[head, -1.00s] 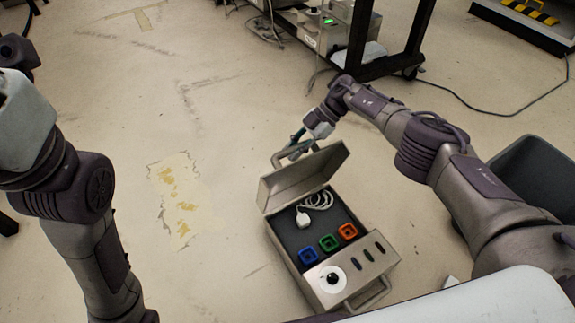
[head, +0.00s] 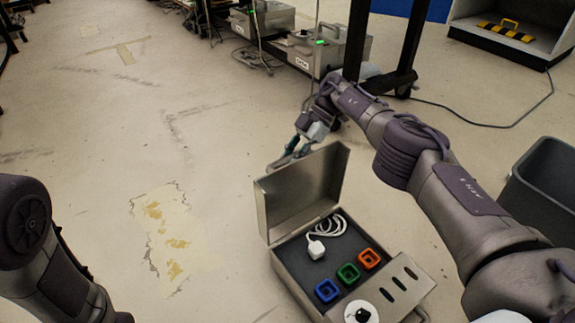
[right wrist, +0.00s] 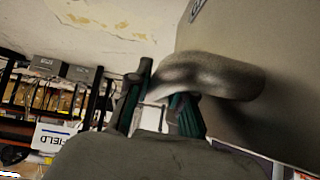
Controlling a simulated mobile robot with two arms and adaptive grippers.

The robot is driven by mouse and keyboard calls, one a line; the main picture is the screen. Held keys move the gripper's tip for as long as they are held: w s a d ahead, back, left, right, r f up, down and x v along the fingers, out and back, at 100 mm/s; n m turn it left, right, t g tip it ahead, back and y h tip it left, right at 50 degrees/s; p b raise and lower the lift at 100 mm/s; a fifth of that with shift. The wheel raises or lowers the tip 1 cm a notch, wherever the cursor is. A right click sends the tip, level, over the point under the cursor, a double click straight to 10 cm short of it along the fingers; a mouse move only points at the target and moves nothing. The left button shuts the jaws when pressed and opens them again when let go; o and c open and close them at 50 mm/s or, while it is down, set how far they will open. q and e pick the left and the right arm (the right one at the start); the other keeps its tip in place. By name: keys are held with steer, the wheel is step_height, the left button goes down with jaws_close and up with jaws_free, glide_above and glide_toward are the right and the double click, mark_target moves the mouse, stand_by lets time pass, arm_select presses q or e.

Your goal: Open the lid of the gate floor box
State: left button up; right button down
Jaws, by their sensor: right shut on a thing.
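The floor box (head: 300,282) is a grey metal case standing on the floor in the head view. Its lid (head: 302,190) is raised and stands steeply up from the box. Inside lie a white plug with a coiled cable (head: 318,248) and blue, green and orange square sockets (head: 348,273). My right gripper (head: 287,158) is behind the lid. In the right wrist view its fingers (right wrist: 163,100) are shut on the rounded lid handle (right wrist: 220,75). My left forearm shows at the left of the head view, but its gripper is outside the picture.
A dark bin (head: 545,195) stands at the right. A black cart frame (head: 385,60) and grey boxes (head: 318,55) are at the back. A black cable (head: 490,124) runs along the floor. The floor left of the box is clear, with a worn patch (head: 165,235).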

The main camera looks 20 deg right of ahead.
stand_by(0.4)
steer(key=c, duration=1)
jaws_free()
step_height(320, 180, up, 10)
